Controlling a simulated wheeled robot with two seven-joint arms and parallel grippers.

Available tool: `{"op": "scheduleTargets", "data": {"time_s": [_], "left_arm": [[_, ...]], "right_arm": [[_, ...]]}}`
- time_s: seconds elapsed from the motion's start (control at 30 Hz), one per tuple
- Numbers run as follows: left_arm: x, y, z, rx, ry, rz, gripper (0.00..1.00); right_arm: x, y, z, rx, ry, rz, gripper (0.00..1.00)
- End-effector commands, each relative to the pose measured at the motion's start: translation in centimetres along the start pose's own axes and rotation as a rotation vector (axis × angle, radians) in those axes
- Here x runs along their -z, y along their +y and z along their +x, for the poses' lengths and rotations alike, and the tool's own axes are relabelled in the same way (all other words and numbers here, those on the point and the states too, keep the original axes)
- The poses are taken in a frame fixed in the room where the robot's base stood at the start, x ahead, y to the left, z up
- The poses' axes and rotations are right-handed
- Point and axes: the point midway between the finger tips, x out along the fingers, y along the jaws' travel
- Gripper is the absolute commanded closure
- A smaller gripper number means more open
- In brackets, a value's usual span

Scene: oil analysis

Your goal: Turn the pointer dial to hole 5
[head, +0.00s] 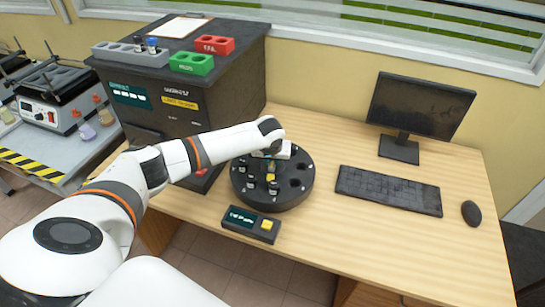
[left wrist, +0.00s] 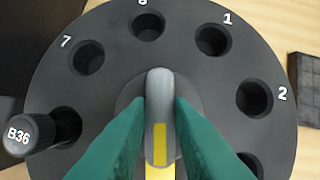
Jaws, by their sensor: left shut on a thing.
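In the left wrist view the dial (left wrist: 110,110) shows holes marked 7, 8, 1 and 2, all empty. A vial capped B36 (left wrist: 30,132) sits in a hole below 7. The grey pointer (left wrist: 159,90) with a yellow stripe is at the dial's centre. My left gripper (left wrist: 161,108) is shut on it from both sides; it also shows in the head view (head: 271,160). The stripe runs toward the bottom edge; hole 5's label is hidden.
A small display box (head: 250,224) with a yellow button stands in front of the dial. A keyboard (head: 388,191), monitor (head: 418,106) and mouse (head: 471,213) are at right. A dark cabinet (head: 225,85) carrying racks stands behind my left arm. The desk's front right is clear.

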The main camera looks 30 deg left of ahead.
Motion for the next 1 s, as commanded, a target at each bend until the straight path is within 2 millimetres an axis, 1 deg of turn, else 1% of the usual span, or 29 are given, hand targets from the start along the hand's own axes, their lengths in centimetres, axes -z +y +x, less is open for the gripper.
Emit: {"op": "scheduleTargets", "data": {"time_s": [0.03, 0.1, 0.33, 0.7, 1.0], "left_arm": [[-0.1, 0.1, -0.3, 0.012, 0.002, 0.030, 1.00], [-0.1, 0.2, -0.3, 0.034, 0.003, 0.082, 1.00], [-0.1, 0.2, -0.2, 0.110, 0.001, 0.263, 1.00], [-0.1, 0.3, 0.0, 0.206, -0.001, 0.493, 1.00], [-0.2, 0.3, 0.0, 0.240, -0.002, 0.577, 1.00]], "right_arm": [[-0.1, 0.0, -0.8, 0.000, 0.000, 0.000, 0.64], [-0.1, 0.0, -1.3, 0.000, 0.000, 0.000, 0.64], [-0.2, -0.1, -2.6, 0.000, 0.000, 0.000, 0.64], [-0.3, -0.1, -3.0, 0.000, 0.000, 0.000, 0.64], [-0.3, -0.1, -3.0, 0.000, 0.000, 0.000, 0.64]]}}
